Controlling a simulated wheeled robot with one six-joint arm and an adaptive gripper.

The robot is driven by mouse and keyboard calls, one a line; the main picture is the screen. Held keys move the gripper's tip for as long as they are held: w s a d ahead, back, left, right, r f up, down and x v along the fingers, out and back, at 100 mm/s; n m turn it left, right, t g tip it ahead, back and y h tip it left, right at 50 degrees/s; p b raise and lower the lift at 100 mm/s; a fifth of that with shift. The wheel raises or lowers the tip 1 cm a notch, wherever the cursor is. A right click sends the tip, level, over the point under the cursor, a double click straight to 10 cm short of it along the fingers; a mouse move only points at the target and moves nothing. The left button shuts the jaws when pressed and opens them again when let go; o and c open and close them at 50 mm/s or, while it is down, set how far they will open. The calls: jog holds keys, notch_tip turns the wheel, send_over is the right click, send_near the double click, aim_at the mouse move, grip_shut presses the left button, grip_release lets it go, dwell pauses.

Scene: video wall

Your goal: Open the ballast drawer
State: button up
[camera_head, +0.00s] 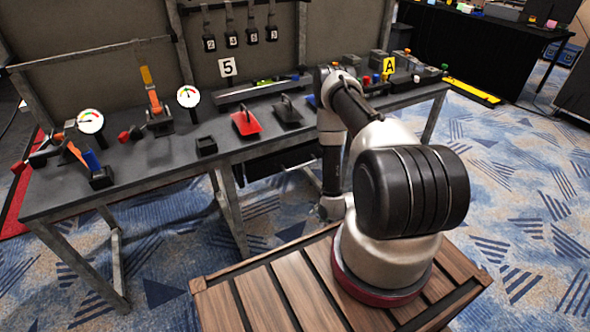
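A dark drawer-like box (270,164) hangs under the right half of the grey workbench (165,163). It may be the ballast drawer, but no label on it can be read. Its right end is close to my arm, which partly blocks the view. Its handle and how far it stands out cannot be made out. My arm rises from its base, bends over and hangs down in front of the bench edge. My gripper (333,207) seems to be at the low end, below the bench top and right of the box. Its fingers are too small and hidden to read.
The bench carries two gauges (188,96), levers (155,103), a red handled plate (245,123), a dark handled plate (287,113) and a yellow "A" sign (388,65). Bench legs (231,210) stand left of my arm. Patterned carpet (530,200) is clear at right.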

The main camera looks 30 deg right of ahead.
jog(key=w+r+m+t, duration=0.3)
jog(key=w+r+t, duration=0.2)
jog(key=w+r, duration=0.25)
jog(key=m+t, duration=0.2)
jog(key=t, duration=0.1)
send_near(301, 166)
jog(key=r+x, duration=0.1)
jog(key=x, duration=0.2)
jog(key=shift+m, duration=0.3)
jog(key=x, duration=0.4)
jog(key=f+x, duration=0.1)
jog(key=x, duration=0.2)
jog(key=shift+w+f, duration=0.2)
jog(key=shift+w, duration=0.05)
grip_shut()
